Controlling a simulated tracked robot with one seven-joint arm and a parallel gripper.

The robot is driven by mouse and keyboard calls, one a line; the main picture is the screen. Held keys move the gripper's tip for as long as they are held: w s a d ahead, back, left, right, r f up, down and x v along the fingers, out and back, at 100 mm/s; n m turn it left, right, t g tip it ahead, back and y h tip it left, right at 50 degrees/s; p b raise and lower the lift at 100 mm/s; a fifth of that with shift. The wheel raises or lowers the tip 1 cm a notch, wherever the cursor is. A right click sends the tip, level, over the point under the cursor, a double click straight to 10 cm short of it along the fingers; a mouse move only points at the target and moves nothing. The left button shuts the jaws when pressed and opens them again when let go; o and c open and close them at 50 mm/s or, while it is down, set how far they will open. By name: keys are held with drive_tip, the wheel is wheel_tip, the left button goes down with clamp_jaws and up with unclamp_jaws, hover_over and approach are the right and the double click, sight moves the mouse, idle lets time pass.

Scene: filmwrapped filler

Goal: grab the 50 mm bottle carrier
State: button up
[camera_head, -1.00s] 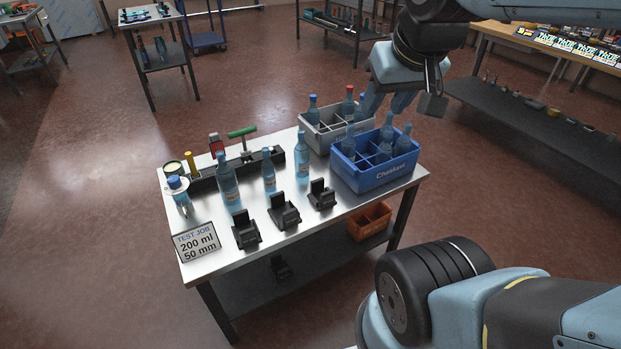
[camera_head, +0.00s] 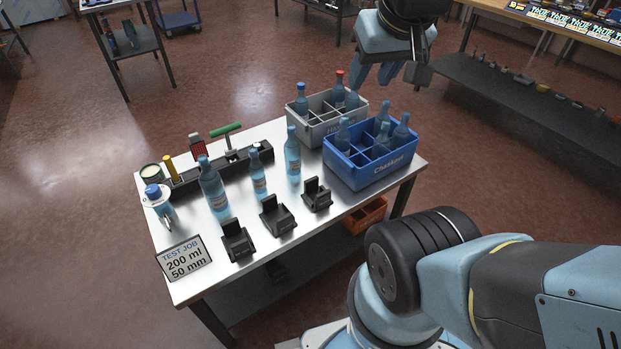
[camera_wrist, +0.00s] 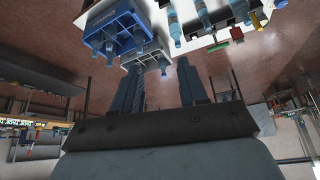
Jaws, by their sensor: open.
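Three black carriers stand in a row along the front of the steel table: a left one (camera_head: 238,241), a middle one (camera_head: 277,217) and a right one (camera_head: 316,195). No size marking is readable on them, so I cannot tell which is 50 mm. A sign (camera_head: 184,258) at the front left corner reads "TEST JOB 200 ml 50 mm". My gripper (camera_head: 374,76) is open and empty, high behind the crates and well away from the carriers. In the wrist view its two fingers (camera_wrist: 161,80) are apart with nothing between them.
A blue crate (camera_head: 372,174) and a grey crate (camera_head: 322,134) with bottles stand at the table's right. Three bottles, including a tall one (camera_head: 212,188), stand behind the carriers. A black rack (camera_head: 215,172) lies at the back. An orange crate (camera_head: 366,214) sits on the lower shelf.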

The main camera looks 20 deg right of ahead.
drive_tip(key=shift+o, duration=0.3)
drive_tip(key=shift+d, duration=0.15)
drive_tip(key=shift+w+f, duration=0.2)
drive_tip(key=shift+w, duration=0.05)
drive_tip(key=w+a+f+n+g+h, duration=0.25)
drive_tip(key=w+f+n+h, duration=0.2)
drive_tip(key=w+f, duration=0.4)
drive_tip(key=w+a+f+n+g+h, duration=0.2)
drive_tip(key=w+f+n+g+h, duration=0.2)
drive_tip(key=w+f+n, duration=0.35)
drive_tip(key=w+a+f+n+t+h, duration=0.1)
drive_tip(key=w+a+f+n+h, duration=0.15)
drive_tip(key=f, duration=0.45)
drive_tip(key=w+a+f+n+h, duration=0.1)
drive_tip(key=w+a+f, duration=0.15)
drive_tip(key=f, duration=0.45)
drive_tip(key=n+t, duration=0.4)
drive_tip(key=n, duration=0.2)
approach(311, 179)
drive_tip(key=shift+g+h, duration=0.25)
drive_tip(key=shift+h, duration=0.15)
drive_tip(key=x, duration=1)
drive_tip(key=shift+w+a+f, duration=0.1)
drive_tip(key=shift+w+f, duration=0.3)
clamp_jaws()
